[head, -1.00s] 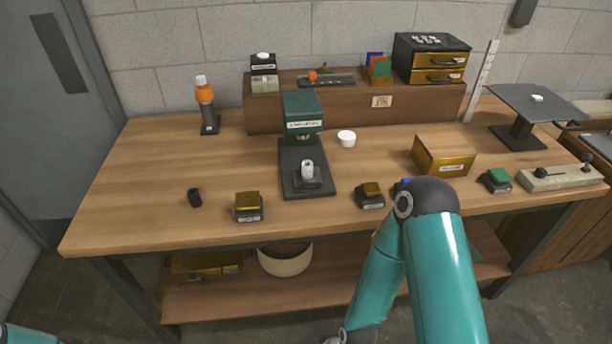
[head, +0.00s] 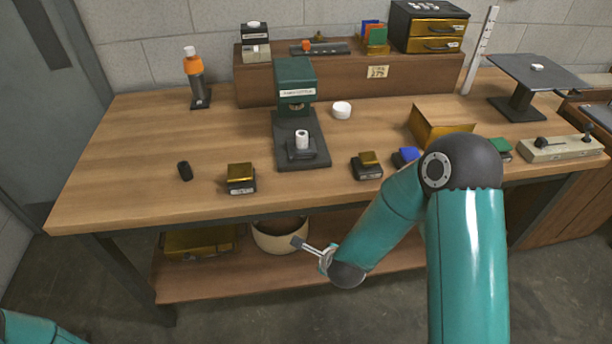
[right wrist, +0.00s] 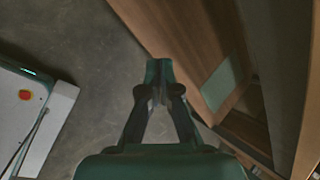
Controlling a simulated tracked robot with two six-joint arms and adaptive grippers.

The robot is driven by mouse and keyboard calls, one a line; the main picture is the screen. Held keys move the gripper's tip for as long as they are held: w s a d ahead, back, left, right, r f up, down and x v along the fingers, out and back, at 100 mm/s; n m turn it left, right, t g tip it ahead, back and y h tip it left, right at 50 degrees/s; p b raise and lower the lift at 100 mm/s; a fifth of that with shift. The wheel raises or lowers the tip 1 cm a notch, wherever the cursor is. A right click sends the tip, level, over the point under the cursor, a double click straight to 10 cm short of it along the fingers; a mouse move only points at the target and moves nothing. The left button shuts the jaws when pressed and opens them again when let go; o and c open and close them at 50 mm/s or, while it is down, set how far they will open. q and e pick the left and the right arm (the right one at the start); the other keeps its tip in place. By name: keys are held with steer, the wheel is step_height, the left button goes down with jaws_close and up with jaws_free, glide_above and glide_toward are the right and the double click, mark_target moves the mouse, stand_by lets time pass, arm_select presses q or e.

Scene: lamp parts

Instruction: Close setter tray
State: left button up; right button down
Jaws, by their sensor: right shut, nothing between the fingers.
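A green press-like setter (head: 295,80) stands on the bench in the head view, on a long dark base (head: 318,158). On that base, in front of the green head, sits a small dark tray-like block (head: 301,154) with a white cylinder (head: 302,139) upright on it. The block is out from under the head. My right gripper (head: 300,243) is shut and empty, in front of the bench and below its top. Its shut fingers also show in the right wrist view (right wrist: 158,72). My left gripper is out of view.
A gold box (head: 440,118) is behind my right arm. A round bin (head: 280,236) sits on the lower shelf.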

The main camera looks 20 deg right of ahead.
steer(key=w+d+r+m+t+h+b, duration=0.2)
steer(key=w+r+m+t+h+b, duration=0.15)
steer(key=w+r+m+b, duration=0.4)
steer(key=s+a+r+m+t+y+b, duration=0.1)
steer(key=s+a+r+m+t+b, duration=0.1)
steer(key=r+b, duration=0.35)
steer(key=s+a+r+m+t+b, duration=0.1)
steer(key=a+r+m+t+b, duration=0.15)
steer(key=r, duration=0.55)
steer(key=x, duration=1.3)
steer(key=shift+w+d+f, duration=0.2)
steer(key=shift+d+f, duration=0.1)
steer(key=shift+d, duration=0.15)
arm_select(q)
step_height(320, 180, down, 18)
